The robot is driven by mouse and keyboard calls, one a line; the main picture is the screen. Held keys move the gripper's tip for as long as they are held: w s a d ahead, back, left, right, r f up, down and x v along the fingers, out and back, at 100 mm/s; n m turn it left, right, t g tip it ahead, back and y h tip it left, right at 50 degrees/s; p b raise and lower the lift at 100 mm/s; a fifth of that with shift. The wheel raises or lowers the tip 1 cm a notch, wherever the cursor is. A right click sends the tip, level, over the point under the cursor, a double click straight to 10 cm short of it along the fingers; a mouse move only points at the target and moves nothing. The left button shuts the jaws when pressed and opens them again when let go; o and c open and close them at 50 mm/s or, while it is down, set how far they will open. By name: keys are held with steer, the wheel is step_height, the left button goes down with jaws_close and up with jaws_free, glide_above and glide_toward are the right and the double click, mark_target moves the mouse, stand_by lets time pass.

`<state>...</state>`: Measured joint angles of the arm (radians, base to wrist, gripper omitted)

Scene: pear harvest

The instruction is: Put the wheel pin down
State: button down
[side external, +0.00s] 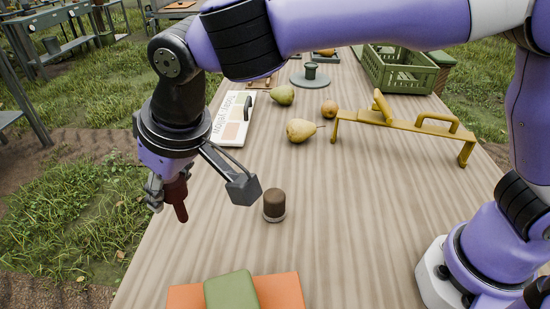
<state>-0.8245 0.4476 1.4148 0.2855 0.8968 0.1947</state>
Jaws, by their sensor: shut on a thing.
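The wheel pin appears to be the dark red, tapered pin (179,205) in the side external view. My gripper (167,193) is shut on its upper part, and the pin hangs down with its narrow end lowest. It looks slightly tilted. It shows above the left part of the wooden table (350,230), with a gap that I cannot measure from this one view. The finger on the far side is partly hidden. A grey disc with a dark green knob (310,73) stands at the far end of the table.
A brown cylinder (274,203) stands right of my gripper. An orange pad (285,290) with a green block (232,289) lies in front. Pears (300,130), a yellow stand (400,122), a white board (231,120) and a green crate (400,75) are farther back. The middle is clear.

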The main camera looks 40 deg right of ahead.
steer(key=shift+w+a+f, duration=0.1)
steer(key=shift+a+f, duration=0.35)
steer(key=shift+a, duration=0.2)
steer(key=shift+w+d+f, duration=0.8)
steer(key=shift+w+f, duration=0.7)
steer(key=shift+f, duration=0.2)
steer(key=shift+w+d+f, duration=0.85)
steer(key=shift+w+f, duration=0.7)
steer(key=shift+f, duration=0.15)
steer(key=shift+w+d+f, duration=0.8)
steer(key=shift+w+f, duration=0.7)
steer(key=shift+f, duration=0.2)
steer(key=c, duration=0.5)
jaws_free()
steer(key=shift+f, duration=0.15)
